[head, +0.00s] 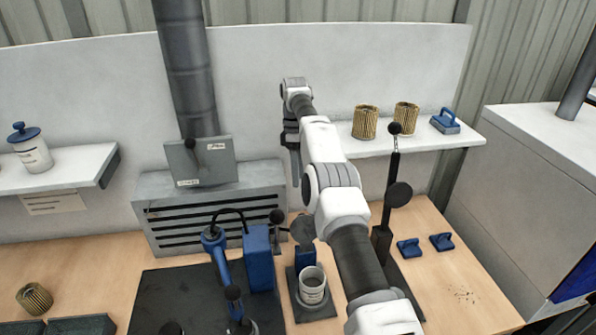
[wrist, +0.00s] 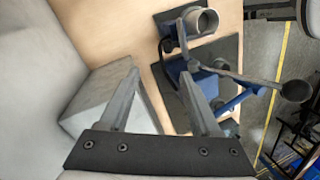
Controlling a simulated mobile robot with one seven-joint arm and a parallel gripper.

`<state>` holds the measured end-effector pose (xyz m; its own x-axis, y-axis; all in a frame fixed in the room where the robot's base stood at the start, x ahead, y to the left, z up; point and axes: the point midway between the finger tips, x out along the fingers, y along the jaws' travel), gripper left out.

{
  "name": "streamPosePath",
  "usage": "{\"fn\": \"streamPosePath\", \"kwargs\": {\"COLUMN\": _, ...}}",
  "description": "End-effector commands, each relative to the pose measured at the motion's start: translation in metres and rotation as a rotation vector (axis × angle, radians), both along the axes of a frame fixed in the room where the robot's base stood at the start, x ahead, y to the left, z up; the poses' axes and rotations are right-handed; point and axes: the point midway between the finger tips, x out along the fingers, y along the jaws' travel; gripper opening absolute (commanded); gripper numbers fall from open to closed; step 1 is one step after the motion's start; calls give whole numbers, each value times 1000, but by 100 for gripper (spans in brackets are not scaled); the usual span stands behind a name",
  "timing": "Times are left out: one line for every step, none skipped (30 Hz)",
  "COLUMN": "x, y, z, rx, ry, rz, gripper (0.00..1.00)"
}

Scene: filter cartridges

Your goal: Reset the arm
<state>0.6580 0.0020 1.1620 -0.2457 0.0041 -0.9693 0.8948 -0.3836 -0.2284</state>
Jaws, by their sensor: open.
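My white arm reaches from the lower right of the head view up over the bench. My gripper (head: 294,170) hangs at its far end, in front of the white back panel and left of the right shelf. In the wrist view my gripper (wrist: 160,78) shows two grey fingers spread well apart with nothing between them. The fingertips are partly hard to make out in the head view, where the arm covers some of the bench behind it.
The right shelf (head: 440,140) holds two pleated filter cartridges (head: 365,122) and a blue-handled block (head: 445,121). A lever press (head: 383,240), a metal cup (head: 312,287) and a blue fixture (head: 258,258) stand below. A grey vented box (head: 160,235) is left. Another cartridge (head: 34,298) lies front left.

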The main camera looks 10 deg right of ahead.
Motion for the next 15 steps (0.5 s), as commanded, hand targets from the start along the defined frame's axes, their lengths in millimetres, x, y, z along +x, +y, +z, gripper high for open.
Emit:
{"fn": "streamPosePath", "kwargs": {"x": 0, "y": 0, "z": 0, "rx": 0, "ry": 0, "rz": 0, "gripper": 64}}
{"fn": "streamPosePath", "kwargs": {"x": 0, "y": 0, "z": 0, "rx": 0, "ry": 0, "rz": 0, "gripper": 64}}
{"fn": "streamPosePath", "kwargs": {"x": 0, "y": 0, "z": 0, "rx": 0, "ry": 0, "rz": 0, "gripper": 64}}
{"fn": "streamPosePath", "kwargs": {"x": 0, "y": 0, "z": 0, "rx": 0, "ry": 0, "rz": 0, "gripper": 64}}
{"fn": "streamPosePath", "kwargs": {"x": 0, "y": 0, "z": 0, "rx": 0, "ry": 0, "rz": 0, "gripper": 64}}
{"fn": "streamPosePath", "kwargs": {"x": 0, "y": 0, "z": 0, "rx": 1, "ry": -1, "rz": 0, "gripper": 64}}
{"fn": "streamPosePath", "kwargs": {"x": 0, "y": 0, "z": 2, "rx": -1, "ry": -3, "rz": -2, "gripper": 64}}
{"fn": "streamPosePath", "kwargs": {"x": 0, "y": 1, "z": 4, "rx": -1, "ry": -5, "rz": -4, "gripper": 64}}
{"fn": "streamPosePath", "kwargs": {"x": 1, "y": 1, "z": 8, "rx": -4, "ry": -11, "rz": -8, "gripper": 64}}
{"fn": "streamPosePath", "kwargs": {"x": 1, "y": 2, "z": 12, "rx": -5, "ry": -17, "rz": -13, "gripper": 64}}
{"fn": "streamPosePath", "kwargs": {"x": 1, "y": 2, "z": 16, "rx": -8, "ry": -23, "rz": -20, "gripper": 64}}
{"fn": "streamPosePath", "kwargs": {"x": 0, "y": 3, "z": 24, "rx": -12, "ry": -31, "rz": -31, "gripper": 64}}
{"fn": "streamPosePath", "kwargs": {"x": 0, "y": 4, "z": 30, "rx": -15, "ry": -41, "rz": -40, "gripper": 64}}
{"fn": "streamPosePath", "kwargs": {"x": -1, "y": 4, "z": 37, "rx": -19, "ry": -50, "rz": -51, "gripper": 64}}
{"fn": "streamPosePath", "kwargs": {"x": -2, "y": 6, "z": 47, "rx": -24, "ry": -63, "rz": -65, "gripper": 64}}
